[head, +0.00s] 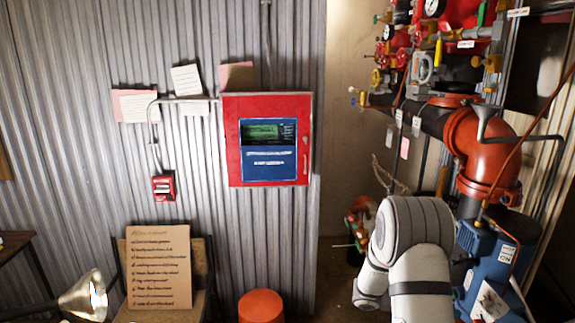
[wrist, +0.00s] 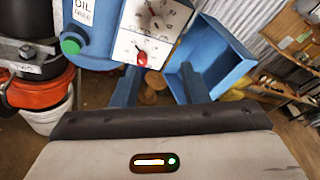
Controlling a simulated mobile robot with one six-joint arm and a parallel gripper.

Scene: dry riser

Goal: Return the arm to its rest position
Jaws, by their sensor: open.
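My white and grey arm (head: 412,245) shows at the lower right in the head view, bent, in front of the blue pump unit and red pipework. Its end is out of sight there. In the wrist view my gripper (wrist: 160,84) points at a white dial panel (wrist: 150,35) with a red knob (wrist: 141,58). Its two bluish fingers stand apart with nothing held between them. Whether the fingertips touch the panel or the blue box behind cannot be told.
A blue machine (wrist: 92,25) with a green button is left of the panel, and a blue open bin (wrist: 210,65) is right. A red alarm panel (head: 268,139) hangs on the corrugated wall. An orange stool (head: 260,306) and a chair with a written board (head: 158,266) stand below.

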